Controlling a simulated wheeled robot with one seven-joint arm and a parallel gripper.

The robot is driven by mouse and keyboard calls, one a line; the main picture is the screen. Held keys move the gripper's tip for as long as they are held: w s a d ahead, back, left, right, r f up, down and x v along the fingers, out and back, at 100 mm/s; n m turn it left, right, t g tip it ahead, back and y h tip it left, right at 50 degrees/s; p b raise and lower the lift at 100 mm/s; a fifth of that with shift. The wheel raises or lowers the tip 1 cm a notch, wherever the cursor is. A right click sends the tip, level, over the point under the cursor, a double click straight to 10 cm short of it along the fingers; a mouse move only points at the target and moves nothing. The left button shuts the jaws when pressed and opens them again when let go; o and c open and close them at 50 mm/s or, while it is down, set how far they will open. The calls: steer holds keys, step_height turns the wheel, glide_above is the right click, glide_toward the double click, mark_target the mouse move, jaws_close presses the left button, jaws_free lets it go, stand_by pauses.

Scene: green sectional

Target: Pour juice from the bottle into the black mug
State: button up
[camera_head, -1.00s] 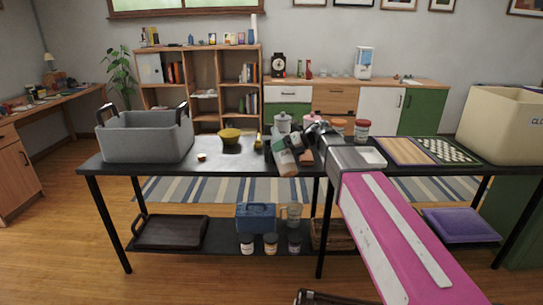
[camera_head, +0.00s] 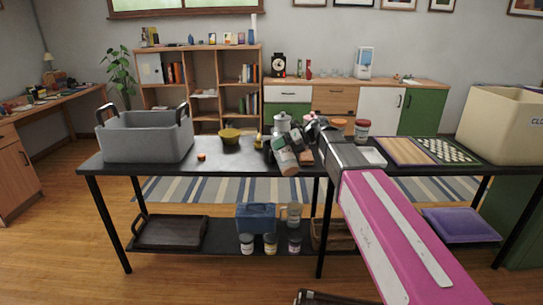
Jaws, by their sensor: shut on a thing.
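The juice bottle (camera_head: 287,160), with a pale and green label and an orange-brown end, is tilted above the black table near its middle. My gripper (camera_head: 292,139) is shut on it; the fingers are small and partly hidden by the bottle and my wrist. The bottle's orange-brown end points down toward the front and its other end up to the left. A dark shape, perhaps the black mug (camera_head: 268,149), shows just left of the bottle and is mostly hidden. I cannot tell whether the bottle touches it or whether juice flows.
A grey bin (camera_head: 147,137) stands at the table's left, with a yellow bowl (camera_head: 229,137) and a small orange item (camera_head: 201,156) right of it. A silver pot (camera_head: 282,122) is behind the bottle. A red-labelled jar (camera_head: 361,131) and checkered board (camera_head: 446,150) are at right.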

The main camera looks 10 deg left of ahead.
steer(key=shift+r, duration=0.15)
steer(key=shift+s+d+r+m+g+h, duration=0.1)
steer(key=shift+s+r+m+g+h, duration=0.1)
steer(key=shift+m+g+h, duration=0.1)
stand_by(0.3)
steer(key=shift+s+d+r+m+g+h, duration=0.1)
steer(key=shift+r+m+g+h, duration=0.4)
steer(key=shift+r+g, duration=0.15)
stand_by(2.4)
steer(key=shift+f+n+t+y, duration=0.35)
steer(key=shift+n+t+y, duration=0.05)
steer(key=shift+t+y, duration=0.15)
steer(key=shift+w+a+f+n+t+y, duration=0.2)
steer(key=shift+w+n+t+y, duration=0.1)
steer(key=shift+n+t, duration=0.2)
